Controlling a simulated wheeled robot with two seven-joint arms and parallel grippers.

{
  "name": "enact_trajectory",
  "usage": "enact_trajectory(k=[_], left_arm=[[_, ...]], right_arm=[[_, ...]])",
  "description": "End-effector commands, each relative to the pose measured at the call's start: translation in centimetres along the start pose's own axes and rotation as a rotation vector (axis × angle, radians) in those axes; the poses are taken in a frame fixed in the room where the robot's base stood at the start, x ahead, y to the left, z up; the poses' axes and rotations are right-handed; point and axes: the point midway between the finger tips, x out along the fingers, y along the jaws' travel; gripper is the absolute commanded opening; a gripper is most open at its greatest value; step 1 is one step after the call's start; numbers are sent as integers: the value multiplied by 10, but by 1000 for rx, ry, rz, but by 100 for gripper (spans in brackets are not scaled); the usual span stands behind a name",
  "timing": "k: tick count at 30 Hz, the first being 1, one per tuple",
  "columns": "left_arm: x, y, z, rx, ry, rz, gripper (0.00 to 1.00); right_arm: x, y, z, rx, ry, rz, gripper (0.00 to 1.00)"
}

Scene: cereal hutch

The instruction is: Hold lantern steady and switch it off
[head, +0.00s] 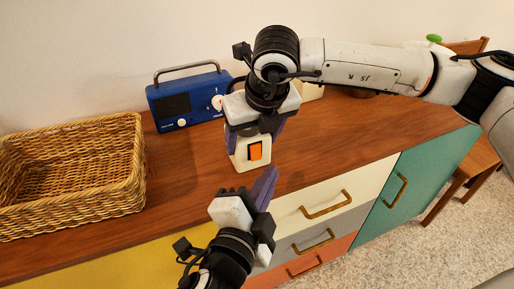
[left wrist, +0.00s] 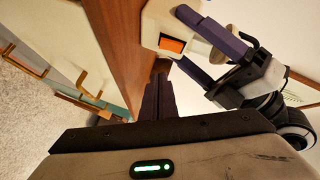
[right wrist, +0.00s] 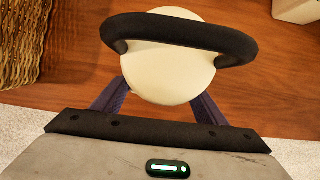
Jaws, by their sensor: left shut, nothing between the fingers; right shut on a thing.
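The lantern (head: 242,161) is a cream body with an orange switch (head: 255,151) on its front, standing on the wooden top. Its round cream top and black handle (right wrist: 180,30) show in the right wrist view. My right gripper (head: 252,128) comes down from above and is shut on the lantern, one finger on each side. My left gripper (head: 268,178) is shut and empty, in front of and below the lantern, apart from it. In the left wrist view the lantern (left wrist: 150,32) and orange switch (left wrist: 171,44) lie beyond the left fingertips (left wrist: 158,80).
A wicker basket (head: 70,175) stands at the left of the wooden top (head: 350,135). A blue radio (head: 187,100) stands behind, left of the lantern. Drawers with brass handles (head: 326,205) and a teal door (head: 420,185) are below the front edge.

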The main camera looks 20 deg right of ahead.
Motion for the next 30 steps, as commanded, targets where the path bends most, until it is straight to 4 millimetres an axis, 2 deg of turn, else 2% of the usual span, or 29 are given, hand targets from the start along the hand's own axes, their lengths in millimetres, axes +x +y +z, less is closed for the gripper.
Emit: enact_trajectory(k=[6, 14, 15, 18, 26, 30], left_arm=[[-12, 8, -9, -1, 1, 1, 0], [-12, 9, -9, 0, 1, 0, 0], [-12, 9, -9, 0, 0, 0, 0], [-12, 9, -9, 0, 0, 0, 0], [-12, 9, -9, 0, 0, 0, 0], [-12, 9, -9, 0, 0, 0, 0]], right_arm=[[-1, 0, 1, 0, -3, 1, 31], [-1, 0, 1, 0, -3, 1, 31], [-1, 0, 1, 0, -3, 1, 70], [-1, 0, 1, 0, -3, 1, 86], [0, 0, 0, 0, -1, 0, 88], [-8, 0, 1, 0, -2, 1, 88]])
